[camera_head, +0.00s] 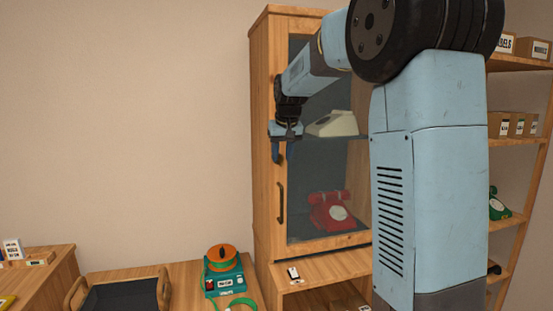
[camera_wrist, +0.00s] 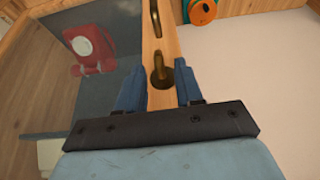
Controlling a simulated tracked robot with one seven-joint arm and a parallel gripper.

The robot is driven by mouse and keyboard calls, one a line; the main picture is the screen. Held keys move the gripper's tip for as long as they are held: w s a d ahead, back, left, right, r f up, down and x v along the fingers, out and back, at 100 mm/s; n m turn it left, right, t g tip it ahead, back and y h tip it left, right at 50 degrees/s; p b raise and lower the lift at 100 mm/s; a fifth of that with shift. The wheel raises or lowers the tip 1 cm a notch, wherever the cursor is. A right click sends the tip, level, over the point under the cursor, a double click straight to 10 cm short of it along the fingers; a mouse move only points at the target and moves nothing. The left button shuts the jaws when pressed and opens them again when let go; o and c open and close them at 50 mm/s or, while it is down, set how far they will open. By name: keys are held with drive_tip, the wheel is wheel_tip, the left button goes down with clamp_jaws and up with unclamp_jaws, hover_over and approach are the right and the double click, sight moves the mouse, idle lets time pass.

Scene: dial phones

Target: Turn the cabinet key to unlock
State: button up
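The wooden cabinet (camera_head: 261,180) with a glass door (camera_head: 315,185) stands shut at the middle of the head view. In the wrist view a small dark brass key and lock fitting (camera_wrist: 162,78) sits on the wooden door frame (camera_wrist: 168,45). My gripper (camera_head: 282,157) is at the door's left frame, above the handle, and hides the key in the head view. In the wrist view my gripper (camera_wrist: 158,82) is open, with one blue finger on each side of the key and a visible gap to both. I cannot tell how far the key is turned.
A curved door handle (camera_head: 281,203) is close to the key and also shows in the wrist view (camera_wrist: 155,18). A red phone (camera_head: 328,211) and a cream phone (camera_head: 332,124) are behind the glass. A teal device with an orange reel (camera_head: 222,258) stands on the lower table.

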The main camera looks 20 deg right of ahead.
drive_tip(key=shift+x, duration=0.85)
